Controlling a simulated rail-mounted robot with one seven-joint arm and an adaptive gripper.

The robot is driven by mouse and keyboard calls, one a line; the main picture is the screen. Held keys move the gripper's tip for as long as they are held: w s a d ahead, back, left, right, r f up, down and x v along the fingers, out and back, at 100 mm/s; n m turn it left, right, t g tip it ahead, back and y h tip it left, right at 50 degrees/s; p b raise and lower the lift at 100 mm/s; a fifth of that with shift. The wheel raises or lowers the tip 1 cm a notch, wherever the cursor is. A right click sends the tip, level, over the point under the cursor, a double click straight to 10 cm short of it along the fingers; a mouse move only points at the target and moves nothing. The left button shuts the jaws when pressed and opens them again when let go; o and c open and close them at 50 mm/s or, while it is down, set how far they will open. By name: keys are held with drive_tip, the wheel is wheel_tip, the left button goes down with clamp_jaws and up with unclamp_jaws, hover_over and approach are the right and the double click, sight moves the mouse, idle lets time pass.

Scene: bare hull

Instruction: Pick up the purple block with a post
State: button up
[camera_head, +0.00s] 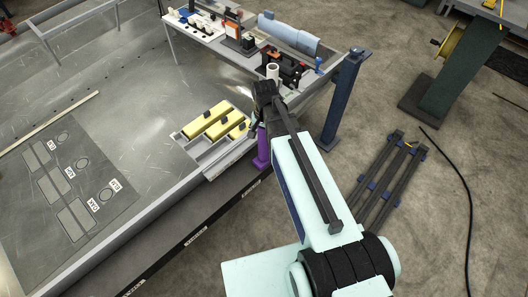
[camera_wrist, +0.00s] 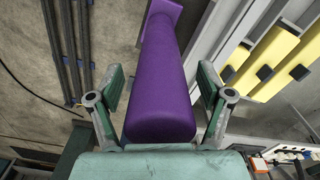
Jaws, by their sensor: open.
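The purple block with a post (camera_head: 263,152) stands at the front edge of the metal work surface, partly hidden behind my arm in the head view. In the wrist view the purple post (camera_wrist: 165,75) fills the middle, with its wider square end at the top. My gripper (camera_wrist: 161,90) is open, with one green finger on each side of the post and a visible gap on both sides. In the head view my gripper (camera_head: 259,122) is a dark shape just above the purple block, its fingers mostly hidden.
A grey tray (camera_head: 212,162) with several yellow blocks (camera_head: 223,127) lies just left of the purple block; the yellow blocks also show right in the wrist view (camera_wrist: 265,72). A blue post (camera_head: 343,100) stands to the right. A marked dark mat (camera_head: 70,165) lies left.

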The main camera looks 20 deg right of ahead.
drive_tip(key=c, duration=1.2)
drive_tip(key=shift+o, duration=0.2)
drive_tip(key=shift+r, duration=0.15)
